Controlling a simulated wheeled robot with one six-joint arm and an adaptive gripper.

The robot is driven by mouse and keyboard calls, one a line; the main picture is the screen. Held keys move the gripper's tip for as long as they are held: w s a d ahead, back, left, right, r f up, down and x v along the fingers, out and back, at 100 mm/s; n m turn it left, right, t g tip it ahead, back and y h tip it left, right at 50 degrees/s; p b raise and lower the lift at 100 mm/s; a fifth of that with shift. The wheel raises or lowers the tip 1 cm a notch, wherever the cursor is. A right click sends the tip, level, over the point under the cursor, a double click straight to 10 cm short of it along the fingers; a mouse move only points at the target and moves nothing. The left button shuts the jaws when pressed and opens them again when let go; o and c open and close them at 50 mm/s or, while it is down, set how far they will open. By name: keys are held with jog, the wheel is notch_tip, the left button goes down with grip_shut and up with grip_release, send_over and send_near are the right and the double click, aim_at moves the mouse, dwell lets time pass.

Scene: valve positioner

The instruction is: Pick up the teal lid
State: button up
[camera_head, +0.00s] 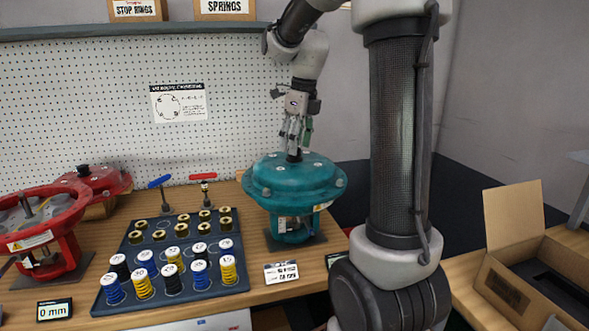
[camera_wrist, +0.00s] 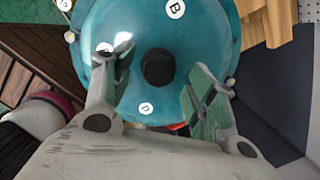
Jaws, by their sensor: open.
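The teal lid (camera_head: 270,178) is a round domed cover with a dark knob (camera_head: 294,157) at its centre. It sits on the teal valve body (camera_head: 291,229) on the bench. In the wrist view the teal lid (camera_wrist: 195,45) fills the upper middle, with white lettered discs such as B and D and a black knob (camera_wrist: 158,68). My gripper (camera_head: 296,138) points down just above the knob. In the wrist view my gripper (camera_wrist: 158,92) is open, its green-padded fingers on either side of the knob with gaps visible. Whether the fingertips reach knob height is unclear.
A dark tray (camera_head: 237,289) with several springs and brass pieces lies left of the valve. A red valve assembly (camera_head: 65,245) stands at the far left. Two small tools, blue (camera_head: 160,182) and red (camera_head: 203,177), stand behind the tray. An open cardboard box (camera_head: 513,296) is at right.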

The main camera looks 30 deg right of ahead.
aim_at(294, 163)
notch_tip(294, 163, down, 3)
jog(key=shift+w+a+r, duration=0.15)
jog(key=shift+r, duration=0.05)
grip_shut()
jog(key=shift+r, duration=0.1)
